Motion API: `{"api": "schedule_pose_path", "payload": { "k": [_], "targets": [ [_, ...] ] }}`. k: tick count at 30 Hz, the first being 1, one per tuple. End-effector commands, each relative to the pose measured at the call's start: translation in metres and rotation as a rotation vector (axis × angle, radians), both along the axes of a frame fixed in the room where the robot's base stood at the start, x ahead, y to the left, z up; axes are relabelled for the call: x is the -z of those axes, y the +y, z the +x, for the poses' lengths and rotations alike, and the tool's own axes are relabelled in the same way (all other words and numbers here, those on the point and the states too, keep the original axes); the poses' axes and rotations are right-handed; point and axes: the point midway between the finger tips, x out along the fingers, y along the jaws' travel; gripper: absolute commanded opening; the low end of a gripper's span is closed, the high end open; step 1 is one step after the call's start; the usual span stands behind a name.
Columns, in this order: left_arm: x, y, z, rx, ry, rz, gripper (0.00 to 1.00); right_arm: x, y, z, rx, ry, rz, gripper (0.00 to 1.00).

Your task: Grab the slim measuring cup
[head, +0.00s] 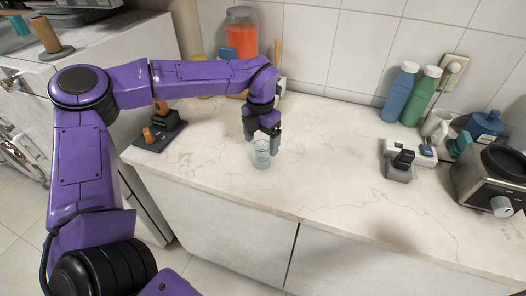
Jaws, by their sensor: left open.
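A small, clear glass-like cup (261,158) stands upright on the pale marble counter, near its front edge; it looks like the slim measuring cup. My left gripper (262,136) points down right over the cup, with its fingers open near the rim. One finger overlaps the cup's upper right side in the picture; I cannot tell whether it touches. My right gripper is not in view.
A jar with orange contents (242,38) stands at the back, behind my left arm. Blue (398,92) and green (420,97) bottles stand by the wall. A blender base (492,180) is at the right. The counter's middle (325,160) is clear.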

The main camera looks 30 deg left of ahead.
Motion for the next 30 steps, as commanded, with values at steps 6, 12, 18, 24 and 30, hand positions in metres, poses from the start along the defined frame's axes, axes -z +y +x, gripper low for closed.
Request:
{"api": "schedule_pose_path", "payload": {
  "k": [6, 12, 18, 24, 30],
  "targets": [
    [0.032, 0.002, 0.002, -0.002, 0.007, 0.000, 0.86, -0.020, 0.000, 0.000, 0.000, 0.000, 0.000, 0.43],
    [0.055, 0.002, 0.002, -0.004, 0.000, -0.001, 0.86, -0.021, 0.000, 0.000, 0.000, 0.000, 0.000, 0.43],
    [0.055, 0.003, 0.002, -0.004, 0.000, 0.000, 0.77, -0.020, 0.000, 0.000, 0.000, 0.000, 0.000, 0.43],
    [0.055, 0.003, 0.002, -0.004, 0.000, 0.000, 0.27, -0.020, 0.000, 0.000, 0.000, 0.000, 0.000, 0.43],
    [0.054, 0.003, 0.002, -0.004, -0.001, 0.000, 0.27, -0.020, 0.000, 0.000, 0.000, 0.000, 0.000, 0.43]
  ]
}}
